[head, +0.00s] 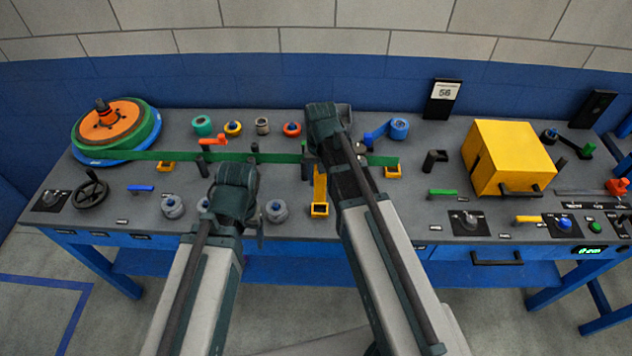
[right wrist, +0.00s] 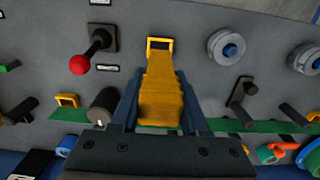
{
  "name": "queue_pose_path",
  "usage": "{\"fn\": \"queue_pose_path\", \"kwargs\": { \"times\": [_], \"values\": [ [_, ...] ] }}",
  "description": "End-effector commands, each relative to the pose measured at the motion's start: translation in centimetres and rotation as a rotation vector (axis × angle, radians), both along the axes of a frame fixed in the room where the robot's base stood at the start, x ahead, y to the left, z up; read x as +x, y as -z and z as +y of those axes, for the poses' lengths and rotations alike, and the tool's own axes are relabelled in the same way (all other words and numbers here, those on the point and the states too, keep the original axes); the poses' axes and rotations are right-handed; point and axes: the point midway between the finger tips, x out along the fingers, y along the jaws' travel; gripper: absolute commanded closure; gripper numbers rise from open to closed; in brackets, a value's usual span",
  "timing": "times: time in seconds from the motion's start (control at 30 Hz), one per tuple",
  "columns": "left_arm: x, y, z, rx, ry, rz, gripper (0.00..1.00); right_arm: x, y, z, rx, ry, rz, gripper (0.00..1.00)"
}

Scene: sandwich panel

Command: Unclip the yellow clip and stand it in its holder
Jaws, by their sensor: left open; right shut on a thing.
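The yellow clip (head: 320,186) is a long yellow piece; it also shows in the right wrist view (right wrist: 160,98), between my right gripper's fingers. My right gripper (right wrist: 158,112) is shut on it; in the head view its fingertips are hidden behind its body. A yellow square frame, which looks like the holder (head: 319,210), lies just in front of the clip; it also shows in the right wrist view (right wrist: 159,45). I cannot tell whether the clip touches the frame or the green strip (head: 190,156). My left gripper (head: 235,190) is open, over the panel left of the clip.
The green strip runs from the orange-and-green reel (head: 112,126) across the panel, past dark posts and small yellow frames (head: 394,171). Grey round knobs (head: 276,211) stand near my left gripper. A yellow box (head: 506,158) stands at right. A red-balled lever (right wrist: 80,64) is beside the holder.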

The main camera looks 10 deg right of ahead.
Motion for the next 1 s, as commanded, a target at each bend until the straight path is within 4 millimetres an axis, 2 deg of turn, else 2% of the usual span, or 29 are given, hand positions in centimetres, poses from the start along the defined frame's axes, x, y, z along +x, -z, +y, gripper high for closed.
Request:
{"fn": "queue_pose_path", "kwargs": {
  "times": [0.23,0.6,1.0],
  "values": [
    [0.0,0.6,0.0,0.000,0.000,0.000,0.24,0.0,0.7,0.0,0.000,0.000,0.000,1.00],
    [0.0,2.9,0.0,0.000,-0.001,0.000,0.24,0.0,2.9,0.0,0.000,-0.001,0.000,1.00],
    [0.0,2.9,0.0,0.000,-0.001,0.000,0.24,0.0,2.9,0.0,0.000,-0.001,0.000,1.00]
  ]
}}
